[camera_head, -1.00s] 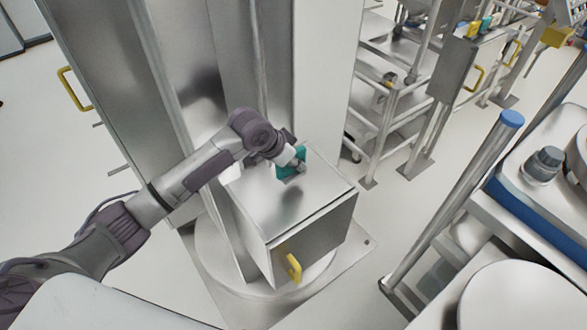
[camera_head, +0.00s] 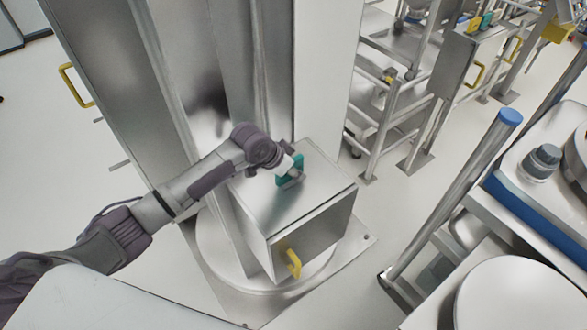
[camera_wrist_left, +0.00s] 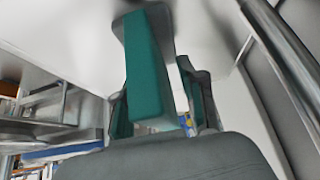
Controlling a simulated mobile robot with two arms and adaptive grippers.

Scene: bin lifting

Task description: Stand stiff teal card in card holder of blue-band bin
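The teal card (camera_head: 290,166) stands roughly upright in my left gripper (camera_head: 294,177), over the top of a steel cabinet. Whether its lower edge touches the cabinet top cannot be told. In the left wrist view the teal card (camera_wrist_left: 148,70) lies between the fingers of my left gripper (camera_wrist_left: 160,110), which look shut on it. A blue band (camera_head: 543,222) runs along a steel unit at the right edge, far from my left gripper. I cannot tell whether it is the named bin, and no card holder is clear. My right gripper is not in view.
The steel cabinet (camera_head: 310,235) has a yellow handle (camera_head: 293,263) on its front. Tall steel columns (camera_head: 325,75) stand behind it. A blue-capped post (camera_head: 480,165) rises at the right. A rack (camera_head: 385,110) stands behind, with open floor between it and the post.

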